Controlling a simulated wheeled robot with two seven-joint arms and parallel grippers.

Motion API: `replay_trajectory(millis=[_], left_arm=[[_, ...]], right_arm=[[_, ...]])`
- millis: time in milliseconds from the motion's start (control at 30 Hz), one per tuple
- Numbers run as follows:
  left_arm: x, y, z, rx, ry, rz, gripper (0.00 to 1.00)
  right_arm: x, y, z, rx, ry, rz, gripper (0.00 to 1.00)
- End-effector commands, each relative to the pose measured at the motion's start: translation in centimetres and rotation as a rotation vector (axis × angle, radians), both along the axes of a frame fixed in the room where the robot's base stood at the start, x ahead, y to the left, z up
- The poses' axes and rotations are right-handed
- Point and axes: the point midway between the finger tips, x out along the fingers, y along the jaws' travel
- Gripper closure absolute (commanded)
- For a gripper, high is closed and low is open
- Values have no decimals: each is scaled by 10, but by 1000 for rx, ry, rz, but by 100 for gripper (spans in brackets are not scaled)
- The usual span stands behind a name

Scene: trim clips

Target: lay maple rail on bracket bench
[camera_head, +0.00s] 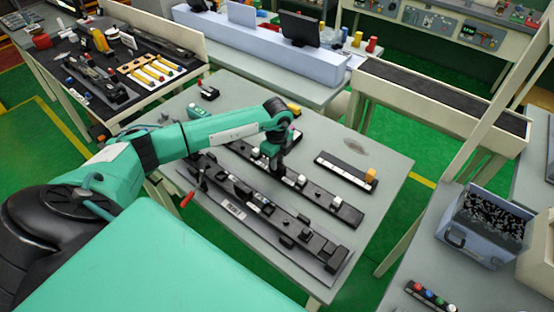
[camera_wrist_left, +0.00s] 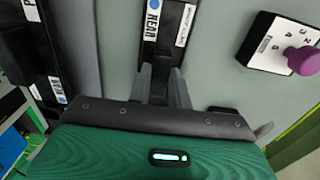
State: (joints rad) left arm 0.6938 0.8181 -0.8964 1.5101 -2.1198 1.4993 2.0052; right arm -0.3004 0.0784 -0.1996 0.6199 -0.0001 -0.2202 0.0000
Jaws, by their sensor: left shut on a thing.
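A long black rail (camera_head: 322,196) with white and dark clips lies along the middle of the grey table. My left gripper (camera_head: 272,160) is over its far-left part, shut on it. In the left wrist view the fingers (camera_wrist_left: 162,88) close around the rail (camera_wrist_left: 165,30), which bears a blue-and-white REAR label and a second label too small to read. A grey-based black fixture (camera_head: 262,214) with a red-handled lever (camera_head: 190,198) lies parallel, nearer to me; it looks like the bracket bench. Whether the rail is lifted cannot be told. My right gripper is out of view.
A black-and-white strip with an orange block (camera_head: 370,175) lies right of the rail. A white numbered plate with a purple knob (camera_wrist_left: 302,60) shows in the left wrist view. A blue-grey bin (camera_head: 485,225) stands at right.

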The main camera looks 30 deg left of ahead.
Motion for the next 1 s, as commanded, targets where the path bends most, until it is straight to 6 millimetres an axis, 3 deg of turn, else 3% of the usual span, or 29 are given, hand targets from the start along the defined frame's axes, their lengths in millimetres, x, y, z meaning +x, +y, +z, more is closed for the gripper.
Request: replay_trajectory(millis=[67, 100, 200, 467, 633, 1000], left_arm=[[0, 0, 1, 0, -1, 0, 100], [0, 0, 1, 0, -1, 0, 73], [0, 0, 1, 0, -1, 0, 55], [0, 0, 0, 0, 0, 0, 55], [1, 0, 11, 0, -3, 0, 55], [1, 0, 90, 0, -6, -1, 55]], right_arm=[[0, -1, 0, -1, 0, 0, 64], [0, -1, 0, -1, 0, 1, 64], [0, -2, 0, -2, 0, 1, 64], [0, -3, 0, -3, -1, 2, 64], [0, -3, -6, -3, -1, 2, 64], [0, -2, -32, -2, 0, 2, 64]])
